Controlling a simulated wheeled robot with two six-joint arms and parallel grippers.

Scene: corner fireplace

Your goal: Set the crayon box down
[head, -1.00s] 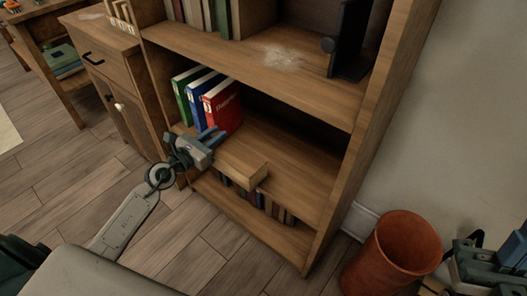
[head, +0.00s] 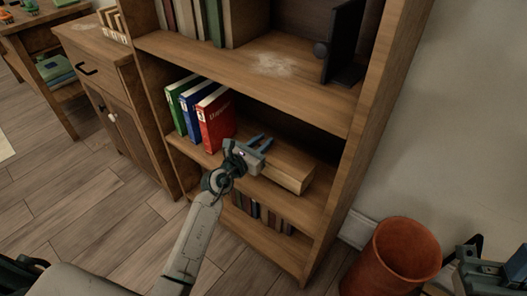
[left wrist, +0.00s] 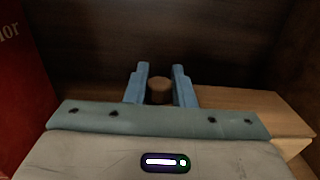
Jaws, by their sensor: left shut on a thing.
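The crayon box (head: 290,166) looks like a long plain wooden box. It is over the middle shelf (head: 283,191) of the bookcase, to the right of the red binder. My left gripper (head: 261,143) is at its left part, shut on a round brown knob-like part (left wrist: 160,91) that shows between the fingers in the left wrist view. The wooden box also shows there (left wrist: 235,101), behind and right of the fingers. I cannot tell whether its underside touches the shelf. A part of my right gripper (head: 490,268) shows at the right edge; its fingers are unclear.
Green, blue and red binders (head: 216,122) stand on the same shelf, left of the gripper. A dark bookend-like object (head: 342,50) stands on the shelf above. Several books (head: 262,212) stand below. A terracotta bin (head: 395,262) is on the floor at right.

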